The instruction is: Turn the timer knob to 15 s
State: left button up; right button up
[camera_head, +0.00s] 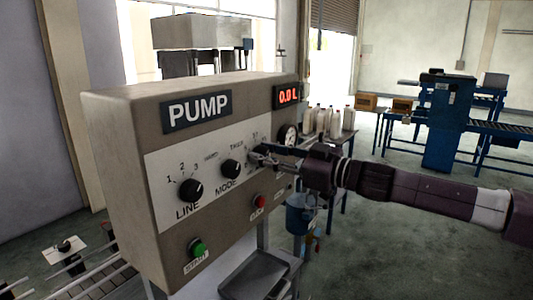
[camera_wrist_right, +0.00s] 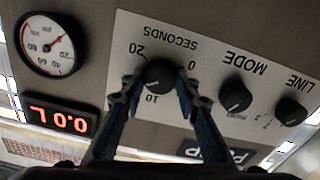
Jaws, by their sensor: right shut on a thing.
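The timer knob (camera_wrist_right: 160,74) is a black round dial on the pump panel's light plate (camera_wrist_right: 205,60), with SECONDS and the numbers 0, 10 and 20 around it. The wrist view shows the panel upside down. My right gripper (camera_wrist_right: 159,82) has one fingertip on each side of the knob and is shut on it. In the head view, my right gripper (camera_head: 262,156) comes in from the right and mostly hides the knob. I cannot tell which value the knob's pointer marks. My left gripper is not in view.
The MODE knob (camera_head: 232,169) and LINE knob (camera_head: 191,190) sit left of the timer. Below are a green button (camera_head: 197,248) and a red button (camera_head: 260,201). The red display (camera_head: 287,96) reads 0.0 L. A gauge (camera_wrist_right: 46,45) is beside the plate.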

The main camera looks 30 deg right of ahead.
jog(key=shift+f, duration=0.1)
dwell(0.3)
jog(key=o, duration=1.1)
jog(key=shift+o, duration=0.3)
jog(key=shift+s, duration=0.2)
jog(key=shift+s+d+r, duration=0.2)
jog(key=shift+s+d, duration=0.05)
jog(key=shift+s, duration=0.35)
jog(key=v, duration=1)
jog(key=shift+f, duration=0.2)
jog(key=shift+s+d, duration=0.1)
jog(key=shift+s, duration=0.05)
